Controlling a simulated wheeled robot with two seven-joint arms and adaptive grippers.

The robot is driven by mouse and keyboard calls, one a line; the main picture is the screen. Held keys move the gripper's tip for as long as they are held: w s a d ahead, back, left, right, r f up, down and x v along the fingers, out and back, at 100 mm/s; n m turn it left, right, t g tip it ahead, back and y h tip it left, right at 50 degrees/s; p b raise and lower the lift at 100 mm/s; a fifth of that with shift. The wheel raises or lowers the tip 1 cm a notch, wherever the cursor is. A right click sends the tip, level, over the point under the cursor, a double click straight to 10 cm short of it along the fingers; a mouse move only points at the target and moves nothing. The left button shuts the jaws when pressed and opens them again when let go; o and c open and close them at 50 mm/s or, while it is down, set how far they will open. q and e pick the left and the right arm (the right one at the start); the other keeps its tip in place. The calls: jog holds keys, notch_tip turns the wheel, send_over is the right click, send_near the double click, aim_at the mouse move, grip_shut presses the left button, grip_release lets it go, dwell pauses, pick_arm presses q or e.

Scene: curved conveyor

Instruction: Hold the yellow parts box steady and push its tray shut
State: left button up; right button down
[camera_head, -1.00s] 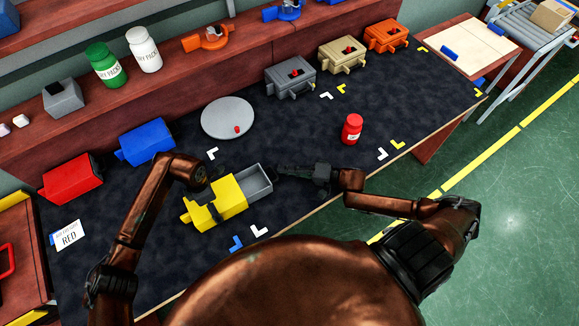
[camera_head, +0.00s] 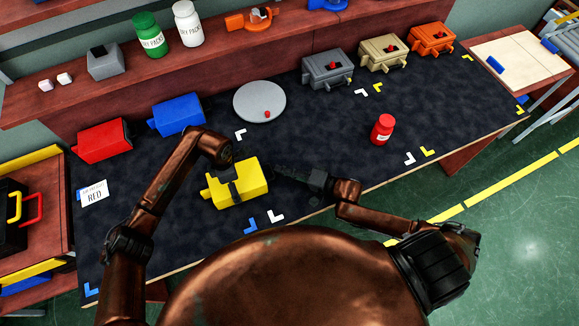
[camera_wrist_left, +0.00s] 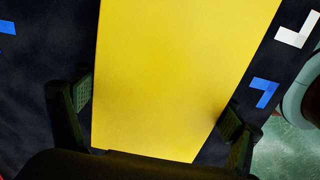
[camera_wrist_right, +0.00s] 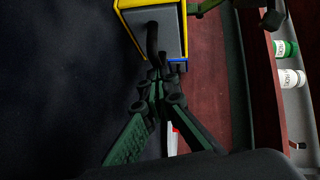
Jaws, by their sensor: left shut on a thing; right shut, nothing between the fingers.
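The yellow parts box (camera_head: 255,180) stands on the dark mat near the front edge of the bench. My left gripper (camera_head: 229,178) is shut across the box from above; in the left wrist view its fingers lie on both sides of the yellow top (camera_wrist_left: 175,60). The grey tray front (camera_wrist_right: 172,28) shows in the right wrist view, level with the box's yellow rim, with a dark handle (camera_wrist_right: 152,40). My right gripper (camera_head: 279,172) is shut and empty, its tips at the handle end. Whether they touch cannot be told.
Red (camera_head: 104,140) and blue (camera_head: 177,114) boxes are at the back left. Grey, tan and orange cases line the back right. The mat around the yellow box is mostly clear.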

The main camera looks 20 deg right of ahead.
pick_arm(q)
jog(key=shift+s+d, duration=0.1)
jog(key=shift+d, duration=0.15)
pick_arm(e)
jog(key=shift+s+a, duration=0.1)
jog(key=shift+a, duration=0.05)
jog(key=d, duration=0.4)
jog(key=shift+r, duration=0.35)
pick_arm(q)
jog(key=shift+a, duration=0.15)
pick_arm(e)
jog(key=v, duration=1)
jog(key=shift+d, duration=0.2)
pick_arm(q)
jog(key=o, duration=1.4)
jog(key=shift+o, duration=0.2)
